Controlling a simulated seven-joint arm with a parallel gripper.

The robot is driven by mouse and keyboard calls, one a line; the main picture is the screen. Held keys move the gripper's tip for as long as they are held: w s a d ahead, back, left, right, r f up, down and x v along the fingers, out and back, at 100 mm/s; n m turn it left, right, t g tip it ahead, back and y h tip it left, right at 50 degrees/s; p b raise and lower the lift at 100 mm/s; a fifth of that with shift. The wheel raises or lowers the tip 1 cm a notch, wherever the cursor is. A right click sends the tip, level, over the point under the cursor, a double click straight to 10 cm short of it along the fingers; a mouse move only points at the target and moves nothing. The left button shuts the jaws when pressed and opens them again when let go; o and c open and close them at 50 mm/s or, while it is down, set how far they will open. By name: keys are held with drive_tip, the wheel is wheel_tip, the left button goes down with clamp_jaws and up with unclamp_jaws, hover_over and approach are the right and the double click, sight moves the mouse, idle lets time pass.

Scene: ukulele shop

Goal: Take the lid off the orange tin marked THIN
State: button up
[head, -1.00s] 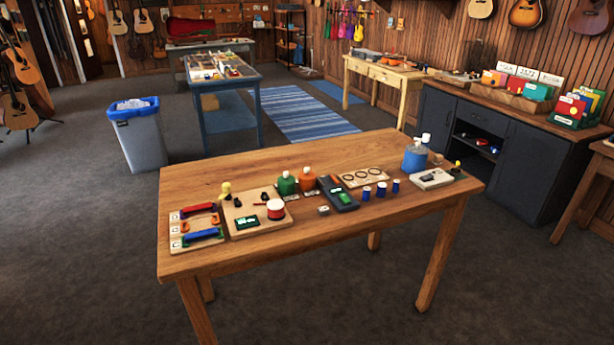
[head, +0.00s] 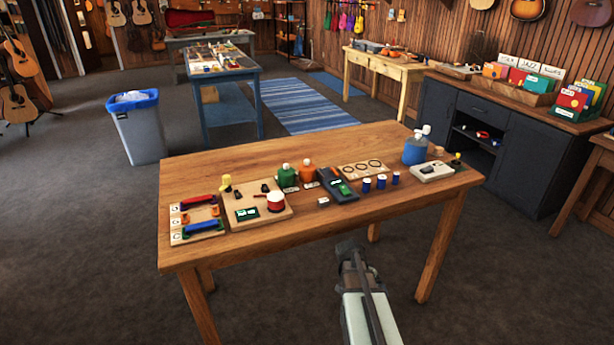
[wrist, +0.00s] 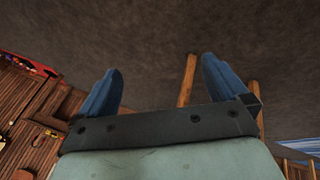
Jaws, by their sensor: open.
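A small orange container (head: 306,173) with a lighter cap stands upright near the middle of the table in the head view. It is right beside a similar green container (head: 287,177). A small pale label lies in front of it, and its lettering is too small to read. My gripper (head: 346,248) is in front of the table's near edge, well short of the orange container, with nothing in it. In the wrist view its two blue fingers (wrist: 160,66) are wide apart and empty; the orange container is not in that view.
A blue bottle (head: 415,150) stands at right. The table's front strip (head: 310,220) is clear.

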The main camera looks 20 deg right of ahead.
drive_tip(key=w+d+r+m+h, duration=0.3)
drive_tip(key=d+r+m, duration=0.3)
drive_tip(key=d+r, duration=1.1)
wheel_tip(320, 180, up, 26)
drive_tip(key=n+t+y, duration=0.2)
drive_tip(key=n+y, duration=0.6)
drive_tip(key=n, duration=0.2)
hover_over(307, 161)
wheel_tip(307, 161, down, 7)
drive_tip(key=shift+w+a+r, duration=0.1)
drive_tip(key=shift+w+d+f, duration=0.1)
drive_tip(key=shift+f, duration=1.45)
drive_tip(key=shift+w+d+f, duration=0.1)
drive_tip(key=shift+f, duration=1.4)
